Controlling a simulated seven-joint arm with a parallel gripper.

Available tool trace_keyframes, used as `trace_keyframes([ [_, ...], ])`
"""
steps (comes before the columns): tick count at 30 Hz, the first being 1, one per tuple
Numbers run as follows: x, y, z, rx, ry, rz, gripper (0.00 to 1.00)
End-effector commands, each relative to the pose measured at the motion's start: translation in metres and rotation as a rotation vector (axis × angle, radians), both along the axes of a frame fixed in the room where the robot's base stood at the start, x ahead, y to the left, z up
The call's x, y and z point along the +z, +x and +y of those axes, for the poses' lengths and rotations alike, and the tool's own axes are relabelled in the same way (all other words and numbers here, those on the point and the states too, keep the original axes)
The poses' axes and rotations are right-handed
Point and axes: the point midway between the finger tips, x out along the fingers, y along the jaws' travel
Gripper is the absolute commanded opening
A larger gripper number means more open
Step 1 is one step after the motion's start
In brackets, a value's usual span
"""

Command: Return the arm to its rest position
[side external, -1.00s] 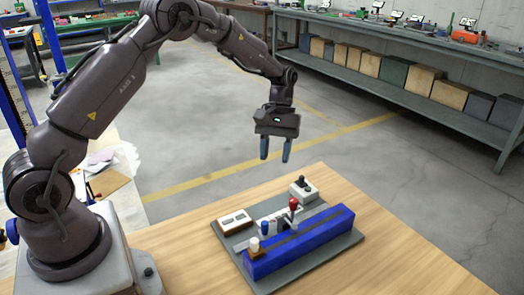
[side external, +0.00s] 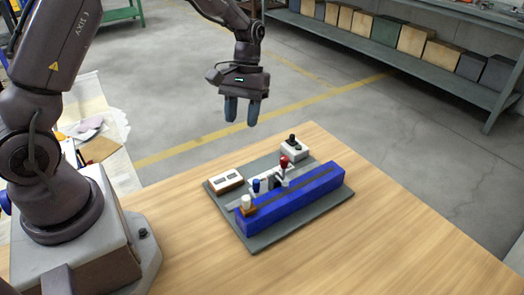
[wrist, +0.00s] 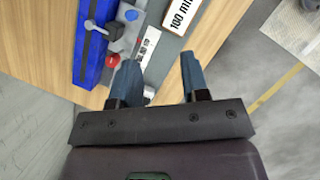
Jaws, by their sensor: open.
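My gripper (side external: 242,120) hangs in the air above and behind the board, fingers pointing down. Its two blue fingers are apart with nothing between them, as the wrist view (wrist: 158,60) also shows. Below it on the wooden table, a grey board (side external: 298,229) carries a long blue rail (side external: 300,197), a red knob (side external: 284,161), a blue knob (side external: 256,184) and a white knob (side external: 246,201).
The wooden table (side external: 400,240) is clear right of and in front of the board. A grey shelf (side external: 440,78) with several boxes stands at the back right, far from the gripper. Papers (side external: 95,135) lie on a surface at left.

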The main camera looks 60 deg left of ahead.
Motion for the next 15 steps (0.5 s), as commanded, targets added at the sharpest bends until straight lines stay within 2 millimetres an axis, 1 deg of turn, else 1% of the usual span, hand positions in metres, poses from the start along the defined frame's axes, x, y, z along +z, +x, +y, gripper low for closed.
trace_keyframes([
  [1,0.013,-0.008,-0.003,-0.040,0.010,-0.036,0.42],
  [5,0.045,-0.030,-0.011,-0.149,0.039,-0.131,0.42],
  [9,0.081,-0.059,-0.021,-0.269,0.080,-0.251,0.42],
  [12,0.103,-0.083,-0.029,-0.351,0.115,-0.342,0.42],
  [15,0.121,-0.106,-0.036,-0.423,0.151,-0.434,0.42],
])
